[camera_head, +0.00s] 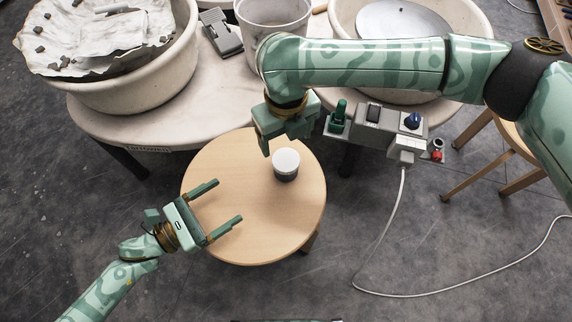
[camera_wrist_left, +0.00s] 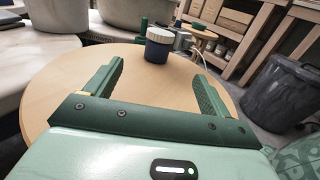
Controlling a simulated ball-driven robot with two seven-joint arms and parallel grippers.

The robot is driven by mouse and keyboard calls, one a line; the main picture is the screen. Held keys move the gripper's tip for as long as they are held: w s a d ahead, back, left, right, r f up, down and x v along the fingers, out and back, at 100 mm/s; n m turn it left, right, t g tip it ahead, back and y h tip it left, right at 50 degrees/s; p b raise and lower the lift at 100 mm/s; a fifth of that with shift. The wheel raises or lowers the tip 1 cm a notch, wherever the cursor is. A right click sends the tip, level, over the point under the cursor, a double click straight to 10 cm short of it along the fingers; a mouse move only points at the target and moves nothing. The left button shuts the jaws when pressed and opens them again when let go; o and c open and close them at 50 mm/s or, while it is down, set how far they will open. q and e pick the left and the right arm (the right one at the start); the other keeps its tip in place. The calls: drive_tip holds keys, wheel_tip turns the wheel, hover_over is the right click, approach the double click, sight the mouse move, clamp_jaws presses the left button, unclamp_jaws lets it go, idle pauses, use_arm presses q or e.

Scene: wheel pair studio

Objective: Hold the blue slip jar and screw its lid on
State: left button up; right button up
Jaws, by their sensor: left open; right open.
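The blue slip jar (camera_head: 286,174) stands upright on the round wooden stool top (camera_head: 235,235), right of its middle. Its white lid (camera_head: 286,158) sits on top; I cannot tell how tightly. The left wrist view shows the jar (camera_wrist_left: 157,52) beyond my fingers, with the pale lid (camera_wrist_left: 160,35) on it. My left gripper (camera_head: 229,200) is open and empty over the stool, to the lower left of the jar, fingers pointing toward it and apart from it. My right gripper (camera_head: 284,143) is open and empty, pointing down just behind and above the jar in the picture.
A white cable (camera_head: 385,232) runs over the floor at right. A dark bin (camera_wrist_left: 280,95) stands right in the left wrist view.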

sight(275, 169)
use_arm(q)
drive_tip(key=x, duration=1.6)
drive_tip(key=shift+w+d, duration=0.1)
drive_tip(key=shift+w, duration=0.05)
